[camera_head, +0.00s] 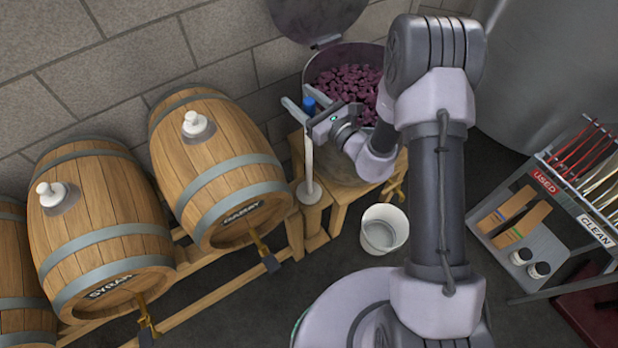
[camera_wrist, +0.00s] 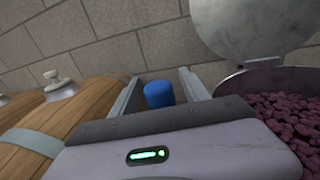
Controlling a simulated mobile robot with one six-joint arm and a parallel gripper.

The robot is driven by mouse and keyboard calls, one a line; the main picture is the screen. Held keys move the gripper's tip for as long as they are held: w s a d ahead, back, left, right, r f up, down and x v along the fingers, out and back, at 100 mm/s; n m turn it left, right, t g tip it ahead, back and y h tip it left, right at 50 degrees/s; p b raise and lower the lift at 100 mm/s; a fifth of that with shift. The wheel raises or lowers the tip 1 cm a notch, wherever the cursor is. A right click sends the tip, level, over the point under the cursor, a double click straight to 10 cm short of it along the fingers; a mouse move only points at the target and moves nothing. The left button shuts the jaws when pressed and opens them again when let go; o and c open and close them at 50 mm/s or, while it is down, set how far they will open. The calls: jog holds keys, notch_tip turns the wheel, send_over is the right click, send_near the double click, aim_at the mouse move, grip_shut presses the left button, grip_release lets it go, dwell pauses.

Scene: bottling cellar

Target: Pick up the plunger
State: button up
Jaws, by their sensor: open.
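The plunger (camera_head: 308,150) is an upright white rod with a blue top and a wide pale foot. It stands at the end of the wooden barrel rack. My gripper (camera_head: 297,97) is open at its upper end, with one finger on each side of the blue top. In the wrist view, the blue top (camera_wrist: 158,95) shows between the two fingers of the gripper (camera_wrist: 158,82), with gaps visible on both sides. The rod below the blue top is hidden there by the gripper body.
An open vat (camera_head: 350,55) of dark grapes stands behind my gripper. Barrels labelled Gamay (camera_head: 215,150) and Syrah (camera_head: 100,215) lie to the left. A white bucket (camera_head: 384,230) is on the floor, and a tool rack (camera_head: 550,210) stands at right.

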grip_shut()
jog(key=shift+w, duration=0.1)
jog(key=shift+r, duration=0.1)
jog(key=s+d+r+p, duration=0.1)
jog(key=s+d+r, duration=0.1)
jog(key=s+d, duration=0.2)
jog(key=s+d+r+p, duration=0.2)
jog(key=s+d+r, duration=0.1)
jog(key=s, duration=0.6)
jog(key=shift+s+d, duration=0.4)
jog(key=shift+d, duration=0.2)
